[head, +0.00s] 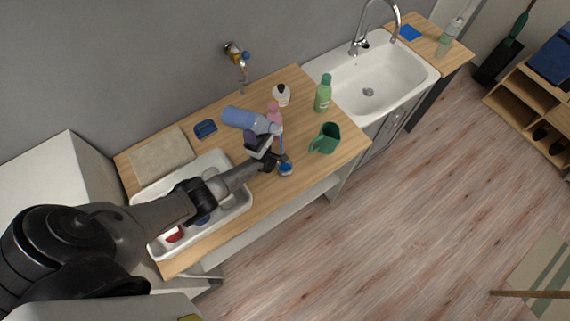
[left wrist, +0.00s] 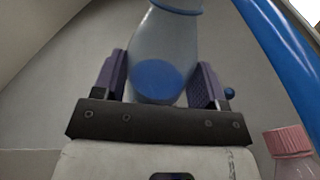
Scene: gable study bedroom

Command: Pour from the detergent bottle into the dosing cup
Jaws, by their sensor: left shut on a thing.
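The blue detergent bottle (head: 240,118) is tipped nearly level above the wooden counter, its narrower end to the right. My left gripper (head: 262,143) is shut on it. In the left wrist view the pale translucent bottle (left wrist: 165,50) sits between the purple finger pads of the gripper (left wrist: 158,88). A thin blue streak runs down from the bottle's right end toward the small blue dosing cup (head: 285,169), which stands near the counter's front edge. The cup's inside is too small to judge. A blue curved band crosses the right of the wrist view. My right gripper is not seen.
A pink bottle (head: 274,108) stands close behind the held bottle. A white bottle (head: 282,95), a green bottle (head: 323,93) and a green jug (head: 326,139) stand to the right. A white tub (head: 240,211) lies under my arm; a sink (head: 385,75) is beyond.

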